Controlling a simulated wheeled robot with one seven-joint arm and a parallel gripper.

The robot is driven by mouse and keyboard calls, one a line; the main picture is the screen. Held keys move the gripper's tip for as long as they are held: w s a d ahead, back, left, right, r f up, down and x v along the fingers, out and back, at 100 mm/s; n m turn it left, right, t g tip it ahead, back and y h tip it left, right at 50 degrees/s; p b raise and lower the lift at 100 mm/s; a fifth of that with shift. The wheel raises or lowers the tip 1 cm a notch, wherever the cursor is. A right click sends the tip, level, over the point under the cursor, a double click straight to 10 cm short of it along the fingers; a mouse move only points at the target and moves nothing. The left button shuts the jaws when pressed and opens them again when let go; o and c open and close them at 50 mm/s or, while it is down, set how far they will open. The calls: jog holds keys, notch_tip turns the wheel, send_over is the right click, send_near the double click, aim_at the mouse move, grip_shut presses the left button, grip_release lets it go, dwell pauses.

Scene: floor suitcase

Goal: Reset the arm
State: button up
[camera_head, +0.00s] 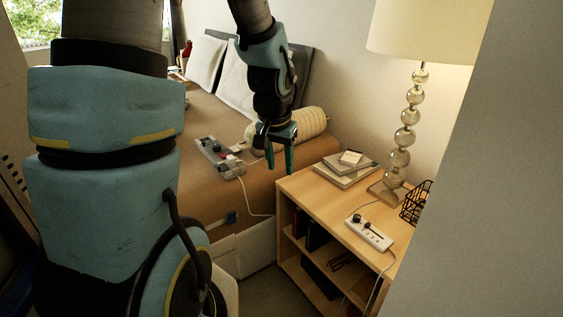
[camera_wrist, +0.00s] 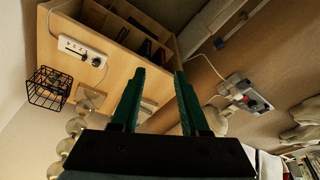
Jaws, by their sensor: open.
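My gripper (camera_head: 281,160) hangs from my arm with its fingers pointing down, above the gap between the bed (camera_head: 190,150) and the wooden nightstand (camera_head: 320,205). The two green fingers are apart with nothing between them. In the wrist view my gripper (camera_wrist: 164,78) also shows open and empty, with the nightstand (camera_wrist: 110,60) behind and to the left of it.
A white power strip (camera_head: 369,232), stacked books (camera_head: 345,168), a lamp (camera_head: 404,140) and a black wire basket (camera_head: 416,203) stand on the nightstand. A grey power strip (camera_head: 217,157) lies on the bed beside a cream bolster (camera_head: 300,124). A grey wall (camera_head: 480,210) closes the right side.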

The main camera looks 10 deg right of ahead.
jog(key=s+a+r+n+p, duration=0.2)
jog(key=s+a+r+p, duration=0.1)
jog(key=a, duration=0.4)
jog(key=s+a+r+n+g+y+p, duration=0.1)
jog(key=s+a+r+n+p, duration=0.2)
jog(key=a+r, duration=0.2)
jog(key=a, duration=0.3)
jog(key=shift+s+r, duration=0.2)
